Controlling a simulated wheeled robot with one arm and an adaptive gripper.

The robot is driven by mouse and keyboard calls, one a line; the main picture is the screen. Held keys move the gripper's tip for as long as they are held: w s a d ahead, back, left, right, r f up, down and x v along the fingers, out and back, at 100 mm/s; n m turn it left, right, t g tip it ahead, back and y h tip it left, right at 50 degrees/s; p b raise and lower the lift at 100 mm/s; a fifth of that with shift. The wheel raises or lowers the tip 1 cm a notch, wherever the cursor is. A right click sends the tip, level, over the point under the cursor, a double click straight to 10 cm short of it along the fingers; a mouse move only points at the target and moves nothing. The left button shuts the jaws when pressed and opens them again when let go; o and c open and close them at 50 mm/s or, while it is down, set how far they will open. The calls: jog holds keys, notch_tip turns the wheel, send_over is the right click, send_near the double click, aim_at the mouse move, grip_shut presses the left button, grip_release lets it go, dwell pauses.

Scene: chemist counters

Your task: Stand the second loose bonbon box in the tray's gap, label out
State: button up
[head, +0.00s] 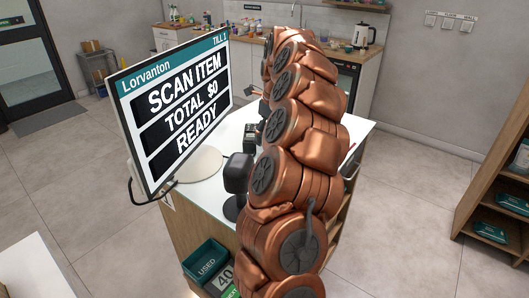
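I cannot make out a bonbon box or the tray with a gap in the head view. My copper-coloured arm rises through the middle of the picture and covers much of the counter (213,190) behind it. Teal items sit on the wooden shelf unit (478,200) at the right edge, one (513,204) on a middle board and one (490,232) lower. They are too small to tell whether they are boxes or trays.
A till screen (180,100) reading "SCAN ITEM" stands on the counter's left, with a dark device on a stand (238,173) beside it. A teal "USED" bin (206,262) is at the counter's front. A kettle (362,37) stands on the back worktop.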

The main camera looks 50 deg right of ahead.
jog(key=shift+w+a+f+p, duration=0.15)
jog(key=shift+f+p, duration=0.3)
jog(key=shift+f, duration=0.6)
jog(key=shift+w+f+p, duration=0.2)
jog(key=shift+f+p, duration=0.25)
jog(key=shift+f, duration=0.6)
jog(key=shift+w+a+f+p, duration=0.15)
jog(key=shift+f+p, duration=0.3)
jog(key=shift+f, duration=0.6)
jog(key=shift+d+r, duration=0.15)
jog(key=c, duration=1.3)
